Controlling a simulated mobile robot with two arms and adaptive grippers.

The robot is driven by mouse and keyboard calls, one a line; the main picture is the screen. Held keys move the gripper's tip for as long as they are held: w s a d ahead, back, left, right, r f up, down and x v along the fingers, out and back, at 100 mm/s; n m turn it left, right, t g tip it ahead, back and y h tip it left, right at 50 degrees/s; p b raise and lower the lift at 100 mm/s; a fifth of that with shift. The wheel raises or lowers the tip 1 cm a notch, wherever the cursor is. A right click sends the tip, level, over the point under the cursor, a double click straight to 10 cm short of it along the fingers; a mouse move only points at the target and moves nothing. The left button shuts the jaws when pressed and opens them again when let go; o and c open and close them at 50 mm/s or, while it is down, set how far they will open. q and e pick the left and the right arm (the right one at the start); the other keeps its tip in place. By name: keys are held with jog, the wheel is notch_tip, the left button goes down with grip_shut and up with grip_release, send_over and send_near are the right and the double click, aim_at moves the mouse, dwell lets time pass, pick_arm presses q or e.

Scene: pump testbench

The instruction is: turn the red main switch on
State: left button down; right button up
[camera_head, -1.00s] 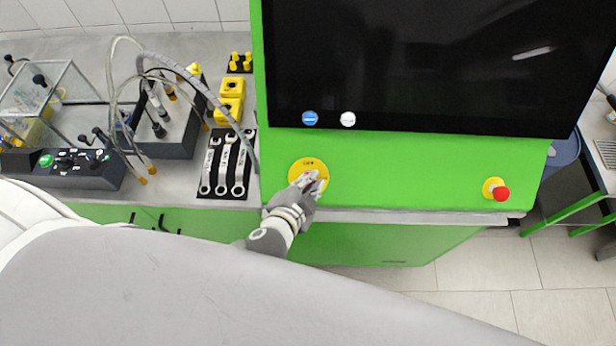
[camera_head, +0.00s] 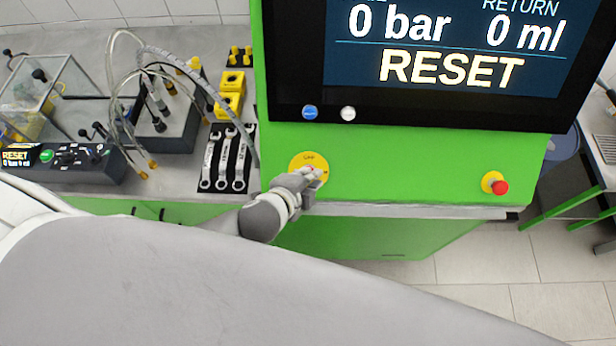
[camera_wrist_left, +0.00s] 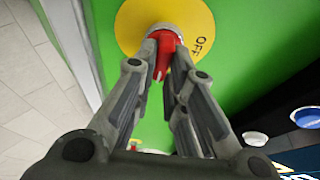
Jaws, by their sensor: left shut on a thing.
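The red main switch (camera_wrist_left: 163,58) sits on a round yellow plate (camera_wrist_left: 135,22) on the green panel. In the left wrist view my left gripper (camera_wrist_left: 165,50) is shut on the red knob, one finger on each side. "OFF" shows on the plate to the right of the knob. In the head view the yellow plate (camera_head: 300,160) is at the panel's lower left, and my left gripper (camera_head: 312,175) covers most of the knob. The screen (camera_head: 440,50) above is lit and reads "0 bar", "0 ml" and "RESET". My right gripper is not in view.
A red emergency button (camera_head: 500,187) is on the panel's right. A blue button (camera_head: 310,112) and a white button (camera_head: 348,113) sit under the screen.

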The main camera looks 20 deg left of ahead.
pick_arm(q)
jog(key=shift+f, duration=0.15)
jog(key=c, duration=1.6)
grip_release()
jog(key=shift+o, duration=0.6)
jog(key=shift+w+d, duration=0.1)
jog(key=shift+w, duration=0.15)
jog(key=v, duration=1.2)
